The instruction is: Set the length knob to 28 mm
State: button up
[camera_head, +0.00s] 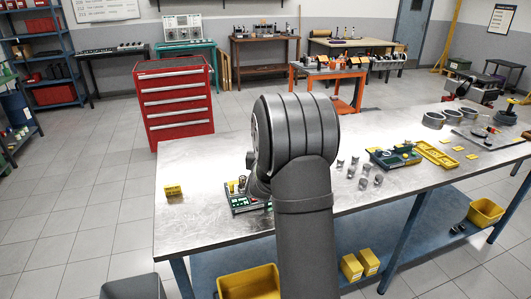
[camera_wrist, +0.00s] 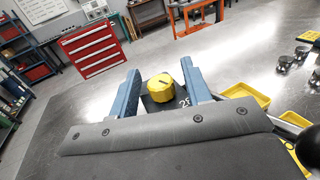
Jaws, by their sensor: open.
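In the wrist view a yellow knob (camera_wrist: 161,88) with a dark mark on its top sits on a dark plate (camera_wrist: 156,106). White digits (camera_wrist: 184,102), partly covered and looking like 25, show beside it. My gripper (camera_wrist: 160,67) is open, with one blue finger on each side of the knob; I cannot tell whether either touches it. In the head view a green and dark device (camera_head: 243,204) with small yellow parts stands on the bench, partly hidden by my arm. My fingers are hidden there.
The metal bench (camera_head: 205,222) is clear around a small yellow block (camera_head: 173,190) at its left. Several grey metal parts (camera_head: 364,183), a green device (camera_head: 394,157) and a yellow tray (camera_head: 437,153) lie right of my arm. A red drawer cabinet (camera_head: 178,105) stands behind.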

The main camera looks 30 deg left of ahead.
jog(key=v, duration=1.7)
jog(key=shift+s, duration=0.25)
jog(key=shift+a, duration=0.1)
jog(key=a+m+t+h, duration=0.1)
jog(key=a+m+h, duration=0.3)
jog(key=a+h, duration=0.15)
jog(key=w, duration=1.6)
jog(key=shift+w+a, duration=0.1)
jog(key=shift+a, duration=0.25)
jog(key=c, duration=0.9)
